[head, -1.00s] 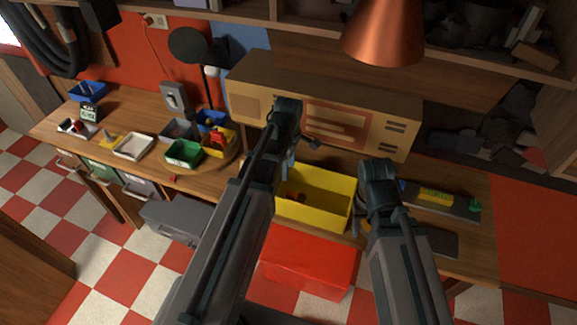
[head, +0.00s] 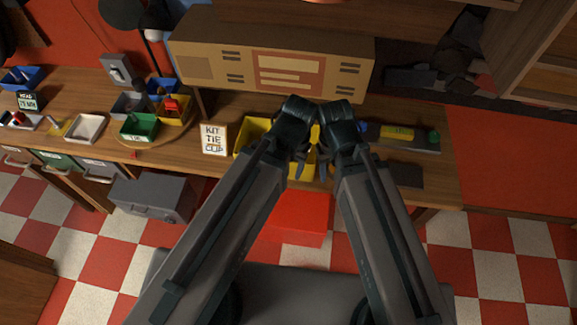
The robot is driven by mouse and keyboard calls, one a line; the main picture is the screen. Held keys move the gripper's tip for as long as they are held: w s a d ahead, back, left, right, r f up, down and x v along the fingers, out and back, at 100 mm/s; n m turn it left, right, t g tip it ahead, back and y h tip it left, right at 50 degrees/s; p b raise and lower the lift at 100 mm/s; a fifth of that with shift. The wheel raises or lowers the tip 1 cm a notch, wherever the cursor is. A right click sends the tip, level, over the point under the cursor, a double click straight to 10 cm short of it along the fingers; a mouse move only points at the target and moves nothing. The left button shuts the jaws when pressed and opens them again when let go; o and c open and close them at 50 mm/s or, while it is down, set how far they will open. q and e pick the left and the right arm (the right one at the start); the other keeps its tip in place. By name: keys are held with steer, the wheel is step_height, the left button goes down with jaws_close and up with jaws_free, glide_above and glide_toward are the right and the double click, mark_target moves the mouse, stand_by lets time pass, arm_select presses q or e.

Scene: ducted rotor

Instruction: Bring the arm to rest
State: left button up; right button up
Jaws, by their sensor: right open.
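My right gripper (head: 324,168) also points down over the bin, close beside the left one. It is open, and I see nothing held in it.
A card reading "KIT TIE CLIP" (head: 214,139) stands left of the bin. A green tray (head: 139,127) and other small trays lie farther left. A long cardboard box (head: 270,62) stands behind. A red box (head: 300,218) is below the bench front. A grey toolbox (head: 152,196) sits lower left.

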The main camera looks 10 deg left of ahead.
steer(key=shift+f, duration=0.15)
step_height(320, 180, down, 9)
steer(key=b, duration=0.9)
stand_by(0.5)
